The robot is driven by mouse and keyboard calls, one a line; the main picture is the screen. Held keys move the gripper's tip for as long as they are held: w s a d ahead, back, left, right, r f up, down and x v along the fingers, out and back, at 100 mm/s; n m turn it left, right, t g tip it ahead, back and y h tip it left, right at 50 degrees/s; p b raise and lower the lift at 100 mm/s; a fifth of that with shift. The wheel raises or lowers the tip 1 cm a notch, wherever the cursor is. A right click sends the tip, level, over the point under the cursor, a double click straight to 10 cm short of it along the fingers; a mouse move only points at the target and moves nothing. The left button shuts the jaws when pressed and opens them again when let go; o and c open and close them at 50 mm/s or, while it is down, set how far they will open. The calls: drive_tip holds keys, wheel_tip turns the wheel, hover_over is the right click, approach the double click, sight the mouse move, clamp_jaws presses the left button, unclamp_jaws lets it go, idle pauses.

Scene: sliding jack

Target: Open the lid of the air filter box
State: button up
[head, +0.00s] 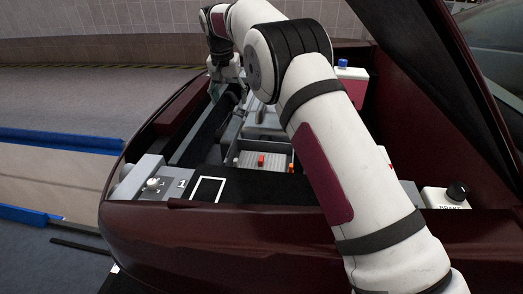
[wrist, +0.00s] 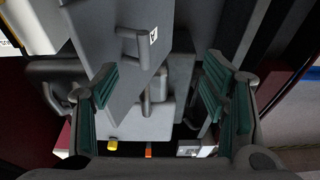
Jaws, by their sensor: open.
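The air filter box (head: 237,157) is a grey, open-topped box in the engine bay in the head view. A pale ribbed insert with orange-red tabs shows inside it. A grey panel with a bar handle, which looks like its lid (wrist: 108,68), stands between my fingers in the wrist view and is tilted in the picture. My gripper (wrist: 158,92) is open, with one teal-padded finger on each side of the panel. I cannot tell whether either finger touches it. In the head view my gripper (head: 224,88) is beyond the box, partly hidden by my arm.
The dark red car body (head: 190,228) surrounds the bay, and its raised hood (head: 440,75) slopes up at the right. A brake fluid reservoir (head: 449,197) stands at the right. A white reservoir with a blue cap (head: 343,63) is at the back.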

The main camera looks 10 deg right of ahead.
drive_tip(key=shift+w+p+v, duration=0.2)
drive_tip(key=shift+p+v, duration=0.05)
drive_tip(key=shift+v, duration=0.6)
drive_tip(key=shift+w+p+v, duration=0.15)
drive_tip(key=shift+p+v, duration=0.1)
drive_tip(key=shift+v, duration=0.55)
drive_tip(key=shift+w+p+v, duration=0.2)
drive_tip(key=shift+p+v, duration=0.05)
drive_tip(key=shift+v, duration=0.6)
drive_tip(key=shift+d+r, duration=0.1)
drive_tip(key=shift+d, duration=0.05)
